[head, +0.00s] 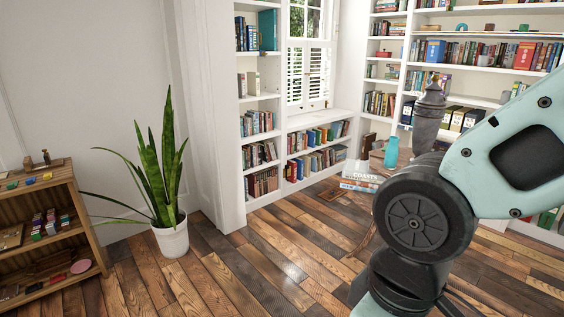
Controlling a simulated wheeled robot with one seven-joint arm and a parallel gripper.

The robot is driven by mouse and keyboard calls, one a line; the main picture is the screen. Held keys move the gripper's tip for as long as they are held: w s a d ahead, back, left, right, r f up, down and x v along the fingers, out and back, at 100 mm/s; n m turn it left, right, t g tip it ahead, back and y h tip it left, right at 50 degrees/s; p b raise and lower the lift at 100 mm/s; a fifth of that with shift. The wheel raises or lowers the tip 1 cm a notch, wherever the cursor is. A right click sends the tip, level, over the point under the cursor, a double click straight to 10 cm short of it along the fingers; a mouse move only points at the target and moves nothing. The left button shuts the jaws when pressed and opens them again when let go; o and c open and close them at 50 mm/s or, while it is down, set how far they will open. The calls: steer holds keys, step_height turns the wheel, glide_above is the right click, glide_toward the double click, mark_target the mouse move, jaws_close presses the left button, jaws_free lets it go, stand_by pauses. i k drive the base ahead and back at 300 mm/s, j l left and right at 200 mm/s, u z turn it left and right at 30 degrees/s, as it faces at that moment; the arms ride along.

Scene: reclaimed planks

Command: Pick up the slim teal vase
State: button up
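The slim teal vase (391,152) stands upright behind a stack of books, left of my arm. It looks small and narrow-necked, and its lower end is partly hidden by the books and clutter around it. My pale green and black arm fills the right foreground and covers much of the surface near the vase. My gripper's fingers do not show, so I cannot see where they are relative to the vase.
Books (361,173), one marked "COASTS", lie stacked before the vase. A dark grey tapered shape (430,107) rises beside it. A potted plant (171,238) and a low wooden shelf (85,220) stand left. Full bookshelves line the back. The plank floor (245,265) is clear in the middle.

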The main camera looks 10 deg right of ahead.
mark_target(392, 152)
steer(key=i+j+z, duration=0.1)
steer(key=i+z, duration=0.2)
steer(key=i, duration=0.15)
steer(key=i+j+z, duration=0.55)
steer(key=i, duration=0.25)
steer(key=i+j+u, duration=0.15)
steer(key=i+u, duration=0.15)
steer(key=i, duration=0.35)
steer(key=i+u, duration=0.3)
steer(key=i, duration=0.3)
